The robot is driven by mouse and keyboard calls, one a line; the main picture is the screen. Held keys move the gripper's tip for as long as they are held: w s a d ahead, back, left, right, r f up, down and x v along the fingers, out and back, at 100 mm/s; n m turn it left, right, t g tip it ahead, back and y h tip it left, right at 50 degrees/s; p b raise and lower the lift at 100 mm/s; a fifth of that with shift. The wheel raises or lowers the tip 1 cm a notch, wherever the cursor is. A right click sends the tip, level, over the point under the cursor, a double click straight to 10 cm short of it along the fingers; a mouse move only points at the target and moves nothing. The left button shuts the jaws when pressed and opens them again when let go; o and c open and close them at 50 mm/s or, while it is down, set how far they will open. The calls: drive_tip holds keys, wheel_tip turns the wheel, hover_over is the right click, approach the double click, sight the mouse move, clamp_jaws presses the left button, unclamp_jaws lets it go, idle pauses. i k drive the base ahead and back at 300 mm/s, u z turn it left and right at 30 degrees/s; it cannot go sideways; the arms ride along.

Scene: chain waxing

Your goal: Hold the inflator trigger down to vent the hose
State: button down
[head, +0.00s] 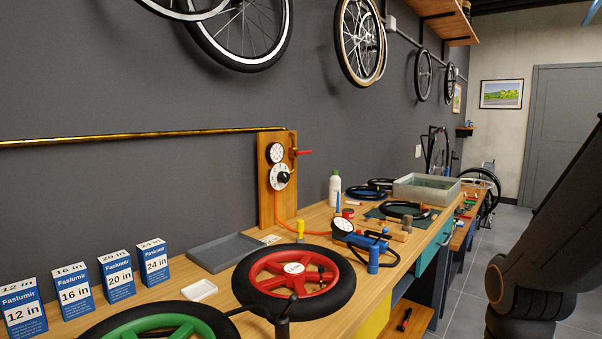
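The inflator lies on the wooden workbench (330,290), right of the red-hubbed wheel. It has a round gauge (343,226) with a white face and a blue grip (373,257). Its trigger is too small to make out clearly. An orange hose (310,232) runs from the wooden wall panel (266,200) along the bench toward the inflator. The panel carries two round dials and a red-handled valve (302,152). My dark arm fills the right side, well to the right of the inflator; my gripper is out of view.
The red-hubbed wheel (345,293) and a green-hubbed wheel (217,323) lie in front. A clear basin (426,190) stands farther back. Grey floor is free at right.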

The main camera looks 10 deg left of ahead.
sight(367, 232)
drive_tip(key=z, duration=1.15)
drive_tip(key=i, duration=2.65)
drive_tip(key=u, duration=2.8)
